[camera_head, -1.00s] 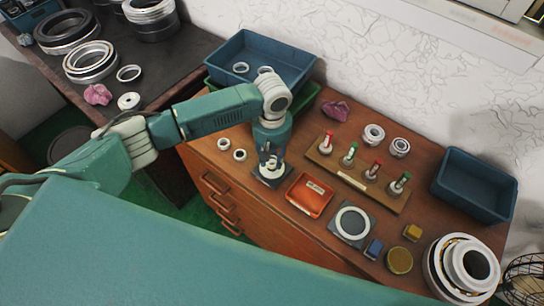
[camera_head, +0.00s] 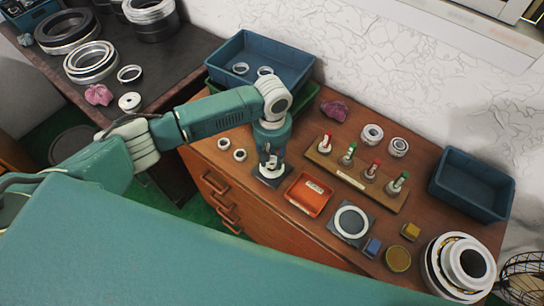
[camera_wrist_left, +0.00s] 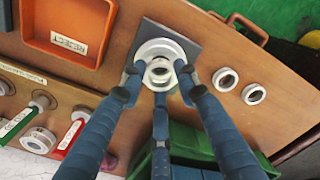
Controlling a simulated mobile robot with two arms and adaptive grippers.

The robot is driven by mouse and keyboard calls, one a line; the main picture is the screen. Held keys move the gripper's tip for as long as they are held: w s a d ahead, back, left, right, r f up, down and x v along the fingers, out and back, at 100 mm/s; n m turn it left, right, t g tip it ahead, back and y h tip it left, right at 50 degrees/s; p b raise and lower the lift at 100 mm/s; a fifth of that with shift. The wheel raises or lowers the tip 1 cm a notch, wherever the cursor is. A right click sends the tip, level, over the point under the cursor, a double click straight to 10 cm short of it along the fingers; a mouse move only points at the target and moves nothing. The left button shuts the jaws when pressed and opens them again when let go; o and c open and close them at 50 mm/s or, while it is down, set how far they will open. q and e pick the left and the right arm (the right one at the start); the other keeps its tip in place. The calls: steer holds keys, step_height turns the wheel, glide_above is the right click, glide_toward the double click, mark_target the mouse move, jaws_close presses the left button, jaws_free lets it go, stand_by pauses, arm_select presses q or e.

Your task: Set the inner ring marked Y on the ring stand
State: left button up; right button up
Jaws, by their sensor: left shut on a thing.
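My left gripper (camera_head: 270,160) points down over the ring stand, a pale round base on a dark square plate (camera_head: 262,177) near the cabinet's front edge. In the left wrist view its fingers (camera_wrist_left: 159,78) are shut on a small metal ring (camera_wrist_left: 158,72), which overlaps the stand's white round base (camera_wrist_left: 160,46). I cannot tell whether the ring touches the stand. No Y mark is legible on it. Two similar small rings lie beside the plate, one (camera_head: 224,143) farther left and one (camera_head: 240,155) closer. My right gripper is out of view.
An orange reject tray (camera_head: 309,194) lies right of the stand. A wooden rack (camera_head: 338,175) holds several red- and green-topped pieces behind it. A blue bin (camera_head: 262,58) stands at the back left, another (camera_head: 473,185) at the right. A dark plate with a white ring (camera_head: 352,221) lies nearer right.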

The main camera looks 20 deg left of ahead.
arm_select(q)
steer(key=shift+f, duration=0.25)
steer(key=shift+f+b, duration=0.4)
steer(key=shift+f, duration=0.35)
steer(key=o, duration=1.2)
steer(key=shift+o, duration=0.2)
step_height(320, 180, up, 12)
steer(key=shift+f, duration=0.1)
